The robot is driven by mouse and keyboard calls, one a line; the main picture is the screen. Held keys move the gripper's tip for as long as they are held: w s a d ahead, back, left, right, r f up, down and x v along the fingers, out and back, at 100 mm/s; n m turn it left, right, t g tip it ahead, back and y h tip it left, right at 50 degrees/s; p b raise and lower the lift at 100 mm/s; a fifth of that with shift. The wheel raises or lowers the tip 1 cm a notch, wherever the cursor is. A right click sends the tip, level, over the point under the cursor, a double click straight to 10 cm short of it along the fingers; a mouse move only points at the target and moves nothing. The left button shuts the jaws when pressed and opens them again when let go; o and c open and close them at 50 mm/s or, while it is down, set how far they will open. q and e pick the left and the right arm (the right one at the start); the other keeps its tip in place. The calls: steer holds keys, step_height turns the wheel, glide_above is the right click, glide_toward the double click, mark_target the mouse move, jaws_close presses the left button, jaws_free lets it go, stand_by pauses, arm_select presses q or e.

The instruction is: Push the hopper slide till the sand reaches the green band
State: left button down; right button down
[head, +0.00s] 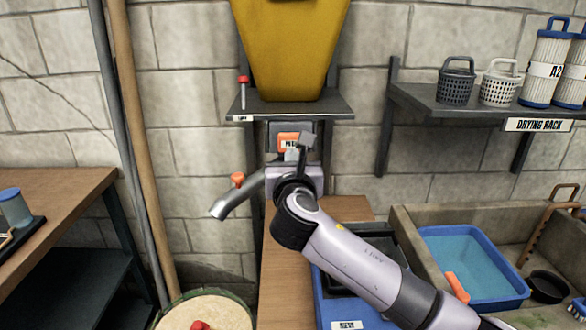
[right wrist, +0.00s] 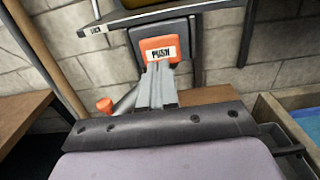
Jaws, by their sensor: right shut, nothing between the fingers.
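The yellow hopper (head: 290,45) stands on a dark wall shelf. Below it is the orange slide plate marked PUSH (head: 289,139), which also shows in the right wrist view (right wrist: 160,47). My right gripper (head: 292,155) is shut and empty. Its fingertips (right wrist: 158,68) overlap the plate's lower edge in the right wrist view; I cannot tell whether they touch it. A grey spout (head: 237,196) with an orange knob (head: 237,179) slopes down to the left. Pale sand-coloured material (head: 205,312) shows in a round green-edged container (head: 240,298), cut off below. My left gripper is out of view.
A wooden bench (head: 62,190) stands on the left, with poles (head: 140,150) beside it. A sink with a blue basin (head: 470,262) is on the right, below a drying rack (head: 430,92) holding baskets and filters. A red-topped rod (head: 243,92) stands on the hopper shelf.

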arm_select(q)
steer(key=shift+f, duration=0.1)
arm_select(e)
steer(key=shift+s, duration=2)
stand_by(0.4)
